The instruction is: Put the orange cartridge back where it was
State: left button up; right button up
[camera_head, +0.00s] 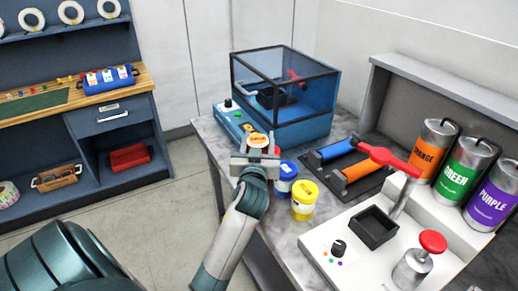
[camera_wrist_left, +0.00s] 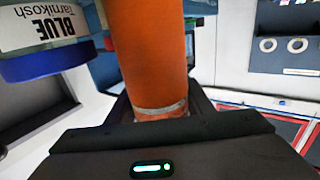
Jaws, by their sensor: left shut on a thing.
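My left gripper (camera_head: 255,160) is shut on the orange cartridge, above the left edge of the grey worktop. In the head view only the cartridge's orange and white top (camera_head: 258,140) shows above the jaws. In the left wrist view the orange cylinder (camera_wrist_left: 152,55) stands between the fingers, with a pale band near its lower end. It cannot be told whether its base touches the worktop. A blue jar (camera_head: 285,179) is just right of the gripper; its label reads BLUE in the wrist view (camera_wrist_left: 45,30). My right gripper is not in view.
A yellow jar (camera_head: 304,202) and a partly hidden red jar (camera_head: 277,151) stand nearby. A blue glass-topped machine (camera_head: 290,125) is behind. A dark tray (camera_head: 325,182) holds blue and orange rollers. A white machine (camera_head: 345,258) and ORANGE (camera_head: 432,152), GREEN and PURPLE canisters are at right.

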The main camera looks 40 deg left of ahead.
pick_arm(q)
notch_tip(320, 180, down, 4)
jog(key=shift+r, duration=0.25)
jog(key=shift+f, duration=0.2)
jog(key=o, duration=1.6)
